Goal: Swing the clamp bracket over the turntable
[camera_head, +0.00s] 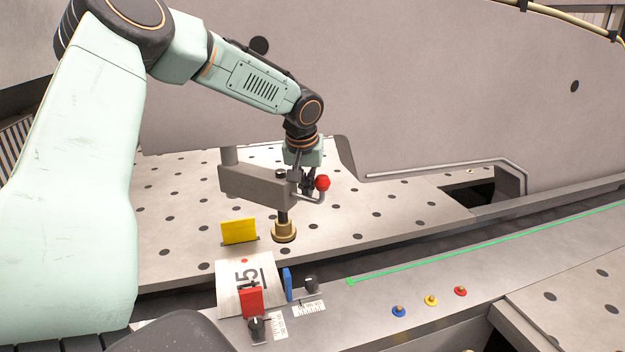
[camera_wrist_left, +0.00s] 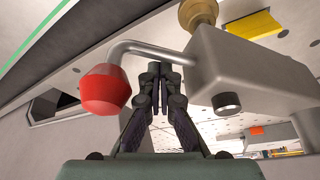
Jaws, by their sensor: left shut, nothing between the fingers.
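The clamp bracket (camera_head: 252,186) is a grey arm on a post at its left end, over the perforated table. A brass foot (camera_head: 284,231) hangs under its right end. A bent rod with a red knob (camera_head: 322,183) sticks out of that end; the knob shows large in the left wrist view (camera_wrist_left: 105,90). My left gripper (camera_head: 308,186) points down beside the rod, behind the bracket's end. In the left wrist view its fingers (camera_wrist_left: 160,72) are together and empty, close to the rod (camera_wrist_left: 148,48); contact cannot be told. I cannot tell which part is the turntable. My right gripper is not in view.
Knobs and coloured buttons (camera_head: 431,300) sit on the front ledge. A large grey machine wall (camera_head: 450,110) stands behind. The perforated table (camera_head: 370,225) is clear to the right.

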